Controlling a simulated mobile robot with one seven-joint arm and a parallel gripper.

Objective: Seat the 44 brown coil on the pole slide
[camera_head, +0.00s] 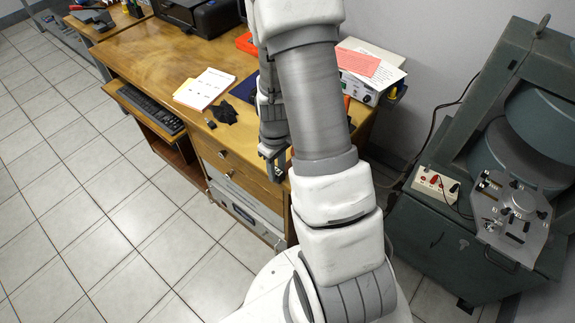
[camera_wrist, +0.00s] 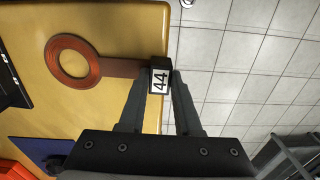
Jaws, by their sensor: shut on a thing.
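The brown coil (camera_wrist: 74,58) shows in the wrist view as a flat copper-brown ring with a brown arm ending in a dark block labelled 44 (camera_wrist: 160,79). My gripper (camera_wrist: 161,76) is shut on that block, with a finger on each side. The ring extends left over the wooden desk top; I cannot tell how far above it is. In the head view my gripper (camera_head: 272,152) is at the desk's front edge, and the coil is not clearly visible there. I cannot pick out the pole slide for sure; a silver plate with small fittings (camera_head: 516,240) is on the green magnet at right.
The wooden desk (camera_head: 150,65) carries papers (camera_head: 204,88), a black cloth-like item (camera_head: 226,112) and a white box (camera_head: 360,85). The green magnet (camera_head: 425,235) stands right of the desk, with a small switch box (camera_head: 434,184) on it. Tiled floor (camera_head: 90,220) lies open at left.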

